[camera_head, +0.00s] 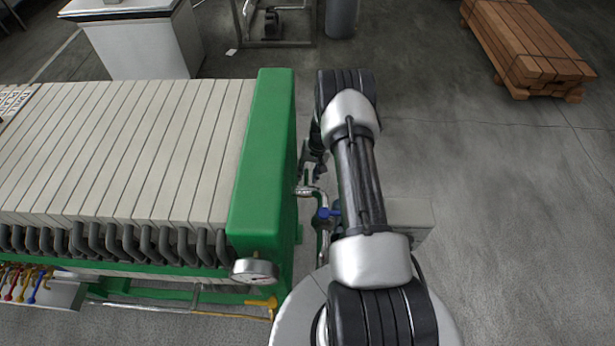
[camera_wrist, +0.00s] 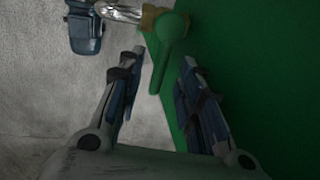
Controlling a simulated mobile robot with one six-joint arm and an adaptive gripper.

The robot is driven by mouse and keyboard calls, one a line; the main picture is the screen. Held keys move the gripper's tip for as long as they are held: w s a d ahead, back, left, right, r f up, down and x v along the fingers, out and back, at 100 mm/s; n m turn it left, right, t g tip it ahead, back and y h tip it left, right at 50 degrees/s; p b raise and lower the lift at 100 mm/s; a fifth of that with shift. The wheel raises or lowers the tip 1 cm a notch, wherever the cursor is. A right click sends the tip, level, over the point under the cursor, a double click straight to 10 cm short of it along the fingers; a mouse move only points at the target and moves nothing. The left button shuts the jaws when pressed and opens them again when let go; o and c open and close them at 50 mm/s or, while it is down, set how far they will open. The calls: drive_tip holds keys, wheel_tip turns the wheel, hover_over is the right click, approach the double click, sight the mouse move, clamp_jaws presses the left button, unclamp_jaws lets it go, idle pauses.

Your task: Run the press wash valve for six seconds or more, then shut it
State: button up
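A valve with a green lever (camera_wrist: 170,45) and a brass body (camera_wrist: 149,18) sits at the top of the wrist view, on a silver pipe (camera_wrist: 120,11). The lever hangs downward in the picture. My gripper (camera_wrist: 159,68) is open, with a finger on each side of the lever's lower end. I see a gap on both sides; neither finger clearly touches it. In the head view my arm hides most of this spot. No label shows which valve is the press wash valve.
The green press end plate (camera_head: 262,165) stands close beside my arm. A blue-handled valve (camera_head: 328,213) and a pressure gauge (camera_head: 255,271) are nearby. A yellow handle (camera_head: 262,303) is low in front. Stacked timber (camera_head: 530,45) lies far right; floor between is clear.

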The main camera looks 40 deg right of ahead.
drive_tip(key=shift+w+a+f, duration=0.1)
drive_tip(key=shift+w+f, duration=0.05)
drive_tip(key=shift+f, duration=0.6)
drive_tip(key=shift+c, duration=0.4)
clamp_jaws()
